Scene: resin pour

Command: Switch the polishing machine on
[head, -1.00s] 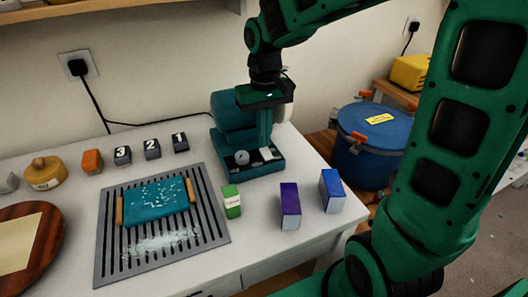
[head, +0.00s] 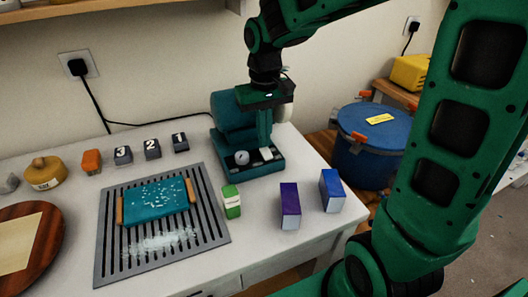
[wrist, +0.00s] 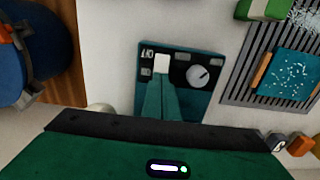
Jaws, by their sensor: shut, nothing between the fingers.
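The polishing machine (head: 232,112) is a teal unit at the back right of the white table. Its low front panel carries a round pale dial (head: 242,157) and a white switch (head: 266,154). In the wrist view the dial (wrist: 197,76) has a dark pointer line, and the white switch (wrist: 162,63) lies left of it between small dark labels. My gripper (head: 264,145) points down over the panel, its green fingers shut and empty. In the wrist view the fingertips (wrist: 161,76) come right up to the switch and overlap its lower edge; I cannot tell whether they touch it.
A slotted grey tray (head: 110,235) holds a teal slab (head: 157,202). Green (head: 231,201), purple (head: 290,205) and blue (head: 332,190) boxes stand in front of the machine. Numbered blocks (head: 152,149) line the back. A blue drum (head: 365,150) stands beyond the table's right edge.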

